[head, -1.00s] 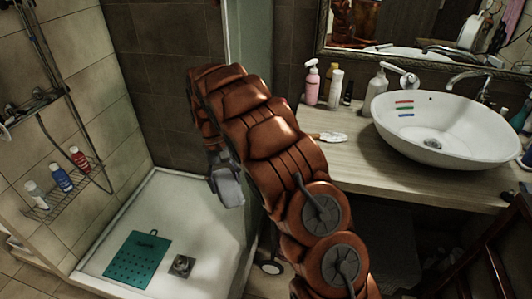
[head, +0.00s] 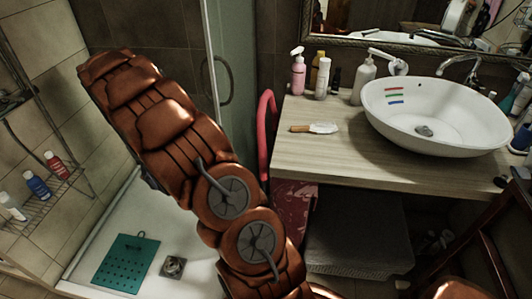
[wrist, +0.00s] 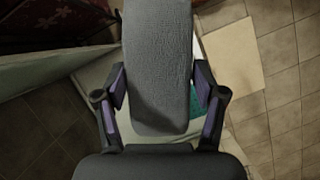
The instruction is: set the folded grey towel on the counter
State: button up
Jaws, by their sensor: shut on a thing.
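The folded grey towel (wrist: 158,55) fills the middle of the wrist view, between the two fingers of my gripper (wrist: 158,95). My gripper is shut on it. In the head view, my arm hides the gripper and the towel at the left, over the shower side. The wood-topped counter (head: 325,160) is at the right of the head view, well to the right of my arm. Its front left part is bare.
On the counter, a brush (head: 314,128) lies near the left, several bottles (head: 322,78) stand at the back, and a white basin (head: 440,118) sits at the right. A glass panel (head: 232,80) and a red curved frame (head: 266,125) stand between shower and counter.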

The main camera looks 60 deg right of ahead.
jog(key=s+d+r+n+b, duration=0.1)
jog(key=s+d+r+n, duration=0.15)
jog(key=s+d, duration=1.5)
jog(key=s+d+r+n+h+b, duration=0.1)
jog(key=s+d, duration=0.2)
jog(key=s, duration=0.8)
jog(key=s+d+r+n+h, duration=0.1)
jog(key=s+d, duration=0.1)
jog(key=s, duration=0.9)
jog(key=p, duration=0.3)
send_over(315, 156)
jog(key=w, duration=0.1)
jog(key=shift+w+a+f, duration=0.15)
jog(key=shift+a+f, duration=0.15)
jog(key=shift+f, duration=0.45)
jog(key=shift+f+p, duration=0.75)
jog(key=shift+f, duration=1.05)
jog(key=shift+f, duration=0.15)
jog(key=o, duration=1.2)
jog(key=shift+o, duration=0.2)
